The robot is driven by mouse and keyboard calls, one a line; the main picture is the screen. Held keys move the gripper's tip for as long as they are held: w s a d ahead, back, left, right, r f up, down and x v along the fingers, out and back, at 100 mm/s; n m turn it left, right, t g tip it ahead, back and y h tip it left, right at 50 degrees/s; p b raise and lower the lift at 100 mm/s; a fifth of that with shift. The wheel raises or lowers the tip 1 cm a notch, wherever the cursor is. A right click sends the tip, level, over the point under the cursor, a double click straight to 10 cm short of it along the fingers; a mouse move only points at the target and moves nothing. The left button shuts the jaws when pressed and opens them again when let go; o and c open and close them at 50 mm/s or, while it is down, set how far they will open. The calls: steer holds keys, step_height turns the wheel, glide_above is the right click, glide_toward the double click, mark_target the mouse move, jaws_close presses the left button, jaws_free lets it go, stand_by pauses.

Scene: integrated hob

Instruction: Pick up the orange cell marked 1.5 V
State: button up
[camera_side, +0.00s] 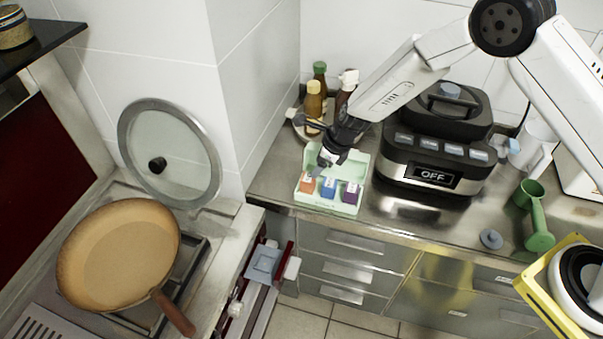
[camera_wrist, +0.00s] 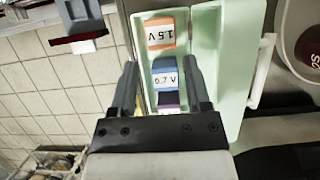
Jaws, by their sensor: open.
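The orange cell (camera_wrist: 160,33) marked 1.5 V lies at one end of a row in a pale green case, and it also shows in the side view (camera_side: 308,183). A blue cell (camera_wrist: 165,77) marked 0.7 V sits beside it, and a purple cell (camera_wrist: 168,102) is at the other end, partly hidden by my gripper. The green case (camera_wrist: 235,60) has its lid open. My gripper (camera_wrist: 163,70) is open and empty. In the wrist view its fingers stand either side of the row, with the fingertips level with the blue cell and the orange cell beyond them.
A black appliance reading OFF (camera_side: 432,175) stands right of the case. Bottles (camera_side: 314,104) stand behind it against the wall. A green cup-like tool (camera_side: 537,225) and a grey knob (camera_side: 491,239) lie to the right. The counter's front edge is close to the case.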

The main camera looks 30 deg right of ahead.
mark_target(308, 177)
steer(key=shift+x, duration=1.25)
steer(key=shift+f, duration=0.1)
steer(key=shift+x, duration=2.5)
jaws_close()
